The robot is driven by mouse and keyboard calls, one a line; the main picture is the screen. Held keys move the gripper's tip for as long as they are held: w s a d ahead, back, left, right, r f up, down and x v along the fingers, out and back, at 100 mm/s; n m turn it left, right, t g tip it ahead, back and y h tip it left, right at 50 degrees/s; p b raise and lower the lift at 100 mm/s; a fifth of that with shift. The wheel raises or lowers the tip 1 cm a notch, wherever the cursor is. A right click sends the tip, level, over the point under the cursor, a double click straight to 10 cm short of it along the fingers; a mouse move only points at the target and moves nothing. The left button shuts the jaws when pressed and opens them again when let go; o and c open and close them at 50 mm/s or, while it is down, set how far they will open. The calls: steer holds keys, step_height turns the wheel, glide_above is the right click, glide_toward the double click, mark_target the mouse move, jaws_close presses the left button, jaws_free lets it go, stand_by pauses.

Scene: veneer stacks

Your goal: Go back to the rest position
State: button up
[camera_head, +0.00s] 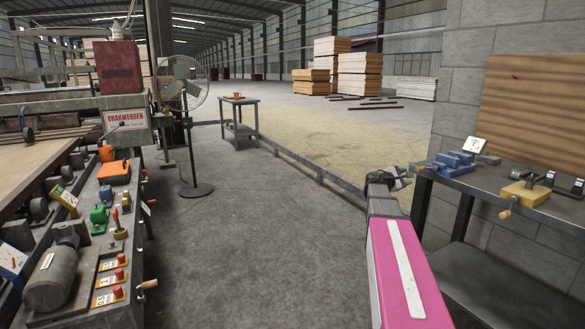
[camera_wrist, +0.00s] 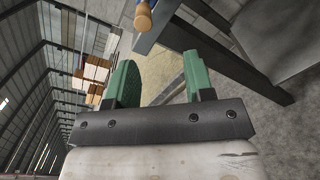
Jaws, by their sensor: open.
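My gripper (camera_head: 402,178) is at the end of my raised pink arm, in the right half of the head view, just left of the right-hand workbench (camera_head: 455,182). In the wrist view my gripper (camera_wrist: 160,85) shows two green fingers spread apart with nothing between them. The wrist view is tilted, with the hall's roof and wood stacks on its left side and a bench leg on its right. A wooden-handled part (camera_wrist: 142,15) shows at the top of the wrist view, beyond the fingers and apart from them.
The right bench holds a blue vise (camera_head: 452,163) and a yellow vise (camera_head: 525,192). A machine panel with red buttons (camera_head: 118,292) stands at left. A fan (camera_head: 188,85) and small table (camera_head: 238,118) stand further back. The grey floor (camera_head: 255,240) between is clear.

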steer(key=s+a+f+m+g+y, duration=0.2)
steer(key=s+a+f+m+y, duration=0.3)
steer(key=a+f, duration=0.45)
steer(key=s+a+f+m+g+y, duration=0.1)
steer(key=s+a+f+m+y, duration=0.15)
steer(key=s+a+f, duration=0.6)
steer(key=s+a+f+m+g+y, duration=0.1)
steer(key=s+a+f+y, duration=0.2)
steer(key=a, duration=0.3)
steer(key=s+a+f+m+g+y, duration=0.1)
steer(key=s+a+f+m+y, duration=0.1)
steer(key=s+a+f, duration=0.3)
steer(key=s+a+f+m+g+y, duration=0.1)
steer(key=s+a+f+m+y, duration=0.1)
steer(key=a, duration=0.7)
steer(key=s+f+y, duration=0.1)
steer(key=s+f, duration=0.1)
steer(key=s, duration=0.1)
steer(key=shift+s+f+g+y, duration=0.3)
steer(key=shift+y, duration=0.05)
